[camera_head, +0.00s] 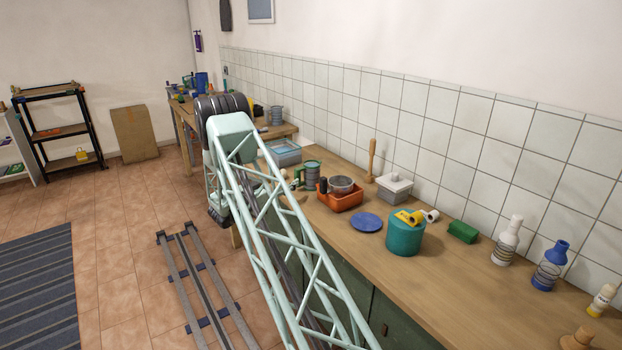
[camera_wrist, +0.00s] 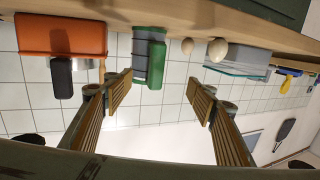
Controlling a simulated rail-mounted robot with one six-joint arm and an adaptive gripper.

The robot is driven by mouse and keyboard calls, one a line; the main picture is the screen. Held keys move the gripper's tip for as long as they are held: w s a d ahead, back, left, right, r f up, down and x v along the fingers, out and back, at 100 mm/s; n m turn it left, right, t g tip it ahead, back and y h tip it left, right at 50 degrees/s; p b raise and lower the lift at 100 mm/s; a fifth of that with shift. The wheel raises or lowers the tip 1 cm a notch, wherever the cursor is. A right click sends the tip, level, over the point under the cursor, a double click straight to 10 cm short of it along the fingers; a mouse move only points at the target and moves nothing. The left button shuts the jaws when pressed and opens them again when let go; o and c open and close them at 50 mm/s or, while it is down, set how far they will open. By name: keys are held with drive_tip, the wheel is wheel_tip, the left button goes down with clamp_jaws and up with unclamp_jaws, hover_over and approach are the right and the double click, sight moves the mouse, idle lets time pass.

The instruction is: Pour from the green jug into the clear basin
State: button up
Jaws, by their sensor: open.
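The green jug (camera_head: 313,175), with a broad grey band, stands on the worktop beside the orange tray. It also shows in the wrist view (camera_wrist: 141,60), where the picture is upside down. My gripper (camera_wrist: 158,88) is open and empty, its two slatted fingers spread wide. The jug shows beyond the gap between the fingertips, apart from them. The clear basin (camera_head: 284,154), with a bluish rim, stands farther back along the worktop and shows to the right of the jug in the wrist view (camera_wrist: 236,69). My arm hides the gripper in the head view.
The orange tray (camera_head: 340,202) holds a grey bowl and a dark item close beside the jug. Two small round things (camera_wrist: 203,48) lie between jug and basin. A teal canister (camera_head: 405,238) and blue plate (camera_head: 366,221) stand nearer. The tiled wall (camera_head: 400,110) bounds the worktop.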

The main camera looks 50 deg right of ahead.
sight(306, 177)
drive_tip(key=shift+s+d+f+g, duration=0.25)
drive_tip(key=shift+s+f+g, duration=0.05)
drive_tip(key=shift+s+f, duration=0.3)
drive_tip(key=shift+s+d+f+g, duration=0.3)
drive_tip(key=shift+s+f, duration=0.15)
drive_tip(key=shift+s, duration=0.25)
drive_tip(key=shift+s+d+b, duration=0.2)
drive_tip(key=shift+d+b, duration=0.15)
drive_tip(key=shift+d, duration=1.8)
drive_tip(key=shift+s+d+b, duration=0.15)
drive_tip(key=shift+d+b, duration=0.2)
drive_tip(key=shift+d, duration=1.75)
drive_tip(key=shift+s+d+b, duration=0.15)
drive_tip(key=shift+d+b, duration=0.65)
drive_tip(key=shift+d, duration=1.75)
drive_tip(key=shift+c, duration=0.8)
drive_tip(key=c, duration=0.6)
drive_tip(key=shift+r, duration=0.15)
drive_tip(key=shift+c, duration=0.3)
